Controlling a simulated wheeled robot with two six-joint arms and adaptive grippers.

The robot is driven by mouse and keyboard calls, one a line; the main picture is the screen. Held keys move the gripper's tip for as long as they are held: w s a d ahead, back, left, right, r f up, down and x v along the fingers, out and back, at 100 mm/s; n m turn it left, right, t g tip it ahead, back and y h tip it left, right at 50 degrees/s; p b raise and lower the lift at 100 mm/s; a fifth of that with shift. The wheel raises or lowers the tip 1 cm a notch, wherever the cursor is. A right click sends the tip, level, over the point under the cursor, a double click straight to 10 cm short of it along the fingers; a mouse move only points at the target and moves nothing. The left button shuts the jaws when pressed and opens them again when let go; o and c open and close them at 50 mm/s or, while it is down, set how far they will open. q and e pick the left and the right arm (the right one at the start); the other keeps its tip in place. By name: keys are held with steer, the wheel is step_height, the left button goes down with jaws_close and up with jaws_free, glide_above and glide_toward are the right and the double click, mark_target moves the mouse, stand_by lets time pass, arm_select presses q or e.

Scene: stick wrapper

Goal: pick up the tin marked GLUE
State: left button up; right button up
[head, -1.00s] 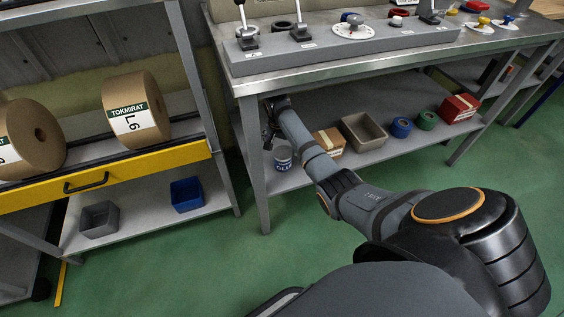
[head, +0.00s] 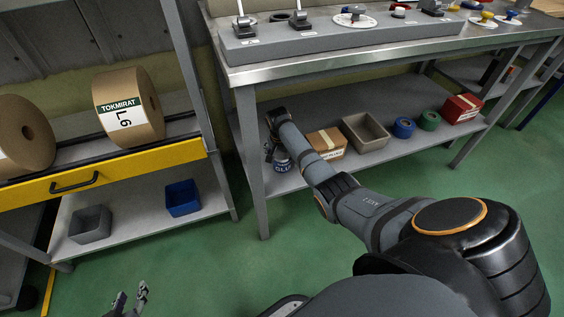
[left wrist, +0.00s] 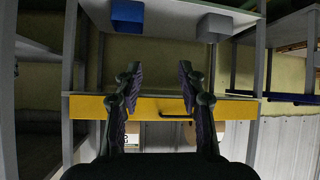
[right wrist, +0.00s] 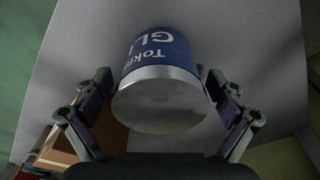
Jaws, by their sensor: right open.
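The tin marked GLUE (right wrist: 160,75) has a blue label with white letters and a bare metal end. It stands on the lower shelf of the workbench (head: 283,161), partly hidden by my right gripper (head: 270,150) in the head view. In the right wrist view my right gripper (right wrist: 160,105) is open, with one finger on each side of the tin and visible gaps. My left gripper (head: 130,300) is low at the bottom edge of the head view, far from the tin. In the left wrist view it is open and empty (left wrist: 160,88).
On the same shelf stand a cardboard box (head: 327,142), a grey bin (head: 366,132), blue (head: 404,127) and green (head: 429,121) tape rolls, and a red box (head: 462,108). A table leg (head: 252,165) stands left of the tin. A rack with a yellow drawer (head: 110,178) is further left.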

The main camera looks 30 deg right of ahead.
steer(key=shift+f, duration=0.45)
arm_select(q)
steer(key=w+r+t, duration=0.1)
steer(key=r, duration=0.1)
steer(key=w+r+t, duration=0.1)
steer(key=w+r, duration=0.1)
steer(key=shift+w+a+r, duration=0.15)
steer(key=shift+r, duration=0.2)
arm_select(e)
steer(key=shift+c, duration=0.3)
steer(key=shift+w, duration=0.1)
steer(key=c, duration=1.5)
steer(key=shift+c, duration=0.2)
arm_select(q)
steer(key=shift+f, duration=0.15)
arm_select(e)
steer(key=shift+r, duration=0.15)
